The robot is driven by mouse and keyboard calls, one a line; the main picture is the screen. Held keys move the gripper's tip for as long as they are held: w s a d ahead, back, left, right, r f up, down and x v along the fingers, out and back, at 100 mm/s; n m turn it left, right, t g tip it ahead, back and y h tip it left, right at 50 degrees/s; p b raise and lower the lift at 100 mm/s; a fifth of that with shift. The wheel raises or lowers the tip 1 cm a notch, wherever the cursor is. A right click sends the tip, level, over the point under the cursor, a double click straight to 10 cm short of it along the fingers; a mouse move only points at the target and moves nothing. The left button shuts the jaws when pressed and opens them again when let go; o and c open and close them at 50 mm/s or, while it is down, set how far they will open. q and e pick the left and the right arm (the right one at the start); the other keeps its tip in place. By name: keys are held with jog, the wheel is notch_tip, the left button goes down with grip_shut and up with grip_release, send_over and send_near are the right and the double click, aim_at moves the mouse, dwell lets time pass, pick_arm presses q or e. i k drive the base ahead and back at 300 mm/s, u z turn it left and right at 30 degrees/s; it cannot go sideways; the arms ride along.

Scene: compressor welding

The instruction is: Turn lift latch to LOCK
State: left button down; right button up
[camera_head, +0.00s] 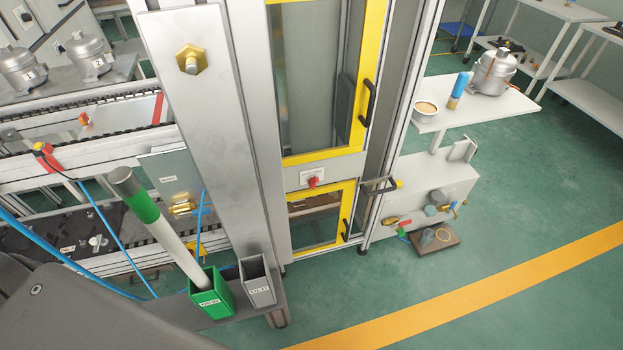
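I cannot tell for sure which part is the lift latch. A white rod with a green band and grey tip (155,218) leans up and left out of a green labelled holder (212,297). An empty-looking grey labelled holder (258,285) stands just right of it. A red rotary knob on a white plate (312,181) sits on the yellow-framed cabinet. A brass fitting (182,208) is beside a grey labelled box (170,176). The labels are too small to read. Neither gripper is in view.
A grey post with a brass hex bolt (190,60) stands before the yellow-framed cabinet (322,153). Blue hoses (105,230) cross at left. A white side table (490,110) bears a compressor (494,72). Open green floor (540,190) with a yellow stripe lies at right.

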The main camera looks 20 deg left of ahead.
aim_at(313, 182)
jog(key=u, duration=1.85)
jog(key=k, duration=1.2)
jog(key=z, duration=1.95)
jog(key=i, duration=0.5)
